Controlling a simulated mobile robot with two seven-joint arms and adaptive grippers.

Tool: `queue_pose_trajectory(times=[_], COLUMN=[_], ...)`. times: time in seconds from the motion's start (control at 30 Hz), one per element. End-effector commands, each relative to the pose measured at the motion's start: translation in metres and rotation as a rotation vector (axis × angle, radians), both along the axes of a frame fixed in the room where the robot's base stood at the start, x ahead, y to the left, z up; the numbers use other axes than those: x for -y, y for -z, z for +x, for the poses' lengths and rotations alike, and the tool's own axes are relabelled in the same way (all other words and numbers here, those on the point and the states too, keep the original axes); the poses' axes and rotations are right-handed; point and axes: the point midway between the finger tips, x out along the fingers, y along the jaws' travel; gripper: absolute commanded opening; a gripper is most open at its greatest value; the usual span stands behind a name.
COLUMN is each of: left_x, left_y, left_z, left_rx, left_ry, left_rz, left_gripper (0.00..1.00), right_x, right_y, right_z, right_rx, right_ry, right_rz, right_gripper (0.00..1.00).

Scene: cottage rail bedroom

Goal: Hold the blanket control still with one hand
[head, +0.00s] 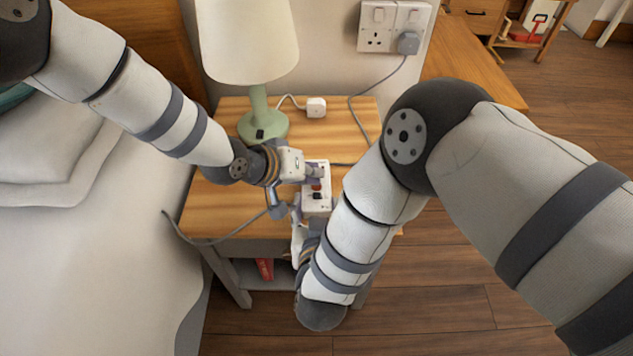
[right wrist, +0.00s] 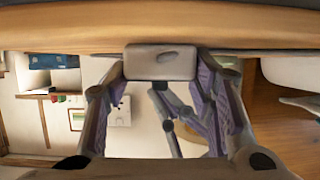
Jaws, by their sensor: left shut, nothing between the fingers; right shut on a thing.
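The blanket control (head: 318,198) is a small white box with a dark switch and a reddish spot, at the bedside table's near part. My right gripper (head: 306,212) reaches it from the near side and is shut on it. In the right wrist view the control (right wrist: 160,62) sits between the two fingers, close to the wooden table top. My left gripper (head: 312,174) is shut and empty, with its fingertips at the far part of the control. I cannot tell whether they touch it. My left gripper's fingers partly hide the control's top.
A green lamp (head: 263,124) with a cream shade and a white plug (head: 316,107) stand at the back of the bedside table (head: 225,215). Cables run across it. The bed (head: 90,260) is at the left, a wall socket (head: 394,26) behind. A red item (head: 265,268) lies on the shelf below.

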Motion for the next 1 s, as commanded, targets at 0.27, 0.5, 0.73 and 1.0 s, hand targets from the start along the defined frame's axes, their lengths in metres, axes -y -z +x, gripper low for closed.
queue_pose_trajectory(times=[0.27, 0.5, 0.73, 1.0], left_x=[0.000, 0.000, 0.000, 0.000], left_y=[0.001, -0.004, -0.016, -0.017], left_z=[0.000, -0.001, -0.001, -0.001], left_rx=[-0.001, -0.001, -0.002, -0.001], left_ry=[0.000, 0.000, 0.000, 0.000], left_rz=[0.000, 0.000, 0.000, 0.000], left_gripper=[0.00, 0.00, 0.00, 0.00], right_x=[0.000, 0.000, 0.000, 0.000], right_y=[0.000, 0.000, 0.000, 0.000], right_z=[0.000, 0.000, 0.000, 0.000], right_rx=[0.000, 0.000, 0.000, 0.000], right_ry=[0.000, 0.000, 0.000, 0.000], right_rz=[0.000, 0.000, 0.000, 0.000], right_gripper=[0.17, 0.17, 0.17, 0.17])
